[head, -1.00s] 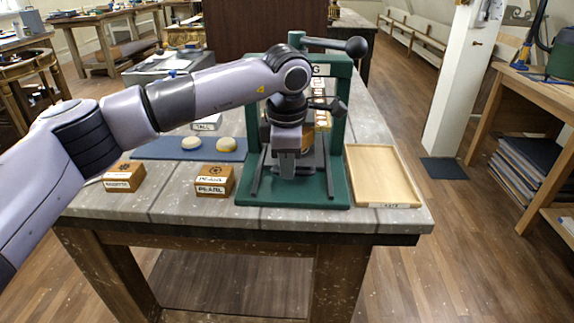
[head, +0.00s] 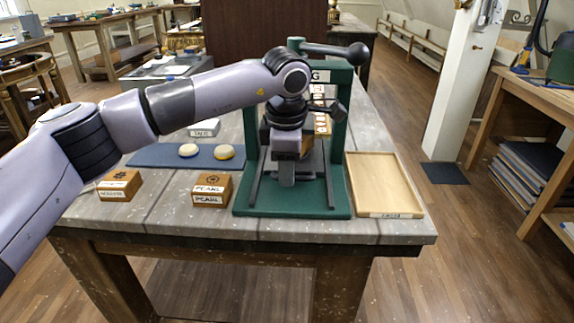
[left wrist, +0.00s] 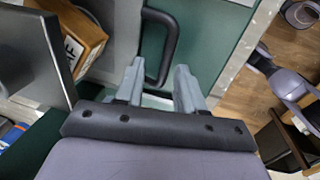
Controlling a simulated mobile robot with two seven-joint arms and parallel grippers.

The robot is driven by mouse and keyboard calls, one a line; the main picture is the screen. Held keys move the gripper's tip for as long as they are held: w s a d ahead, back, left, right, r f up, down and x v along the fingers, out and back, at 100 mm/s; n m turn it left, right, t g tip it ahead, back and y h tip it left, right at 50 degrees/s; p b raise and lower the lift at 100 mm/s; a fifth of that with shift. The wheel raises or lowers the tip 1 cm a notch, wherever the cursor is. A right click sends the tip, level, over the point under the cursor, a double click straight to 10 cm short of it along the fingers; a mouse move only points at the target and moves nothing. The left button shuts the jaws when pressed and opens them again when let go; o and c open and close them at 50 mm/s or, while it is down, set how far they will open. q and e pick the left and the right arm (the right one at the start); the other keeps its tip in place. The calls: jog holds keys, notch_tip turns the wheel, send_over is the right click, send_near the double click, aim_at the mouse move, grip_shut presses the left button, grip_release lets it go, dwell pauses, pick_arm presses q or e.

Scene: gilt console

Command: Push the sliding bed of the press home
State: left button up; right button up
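The green press (head: 337,160) stands on the grey worktable, with two dark rails along its base (head: 318,203). Its sliding bed is mostly hidden behind my left gripper; a grey part (head: 316,163) shows between the rails, and I cannot tell how far in it sits. My left gripper (head: 287,180) points down over the front of the press between the rails. In the left wrist view its two grey fingers (left wrist: 160,88) are apart. A black loop handle (left wrist: 168,40) shows just beyond them, one end lying between the fingertips. My right gripper is not in view.
A wooden PEARL box (head: 212,190) and another labelled box (head: 119,185) stand left of the press. A blue mat (head: 165,157) with two round pieces lies behind them. A shallow wooden tray (head: 383,182) lies close on the right. A black-knobbed lever (head: 357,53) sticks out on top.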

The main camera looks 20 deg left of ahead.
pick_arm(q)
notch_tip(320, 180, up, 7)
jog(key=s, duration=0.1)
jog(key=shift+d, duration=0.2)
jog(key=shift+s+f, duration=0.1)
jog(key=shift+s, duration=0.05)
dwell(0.3)
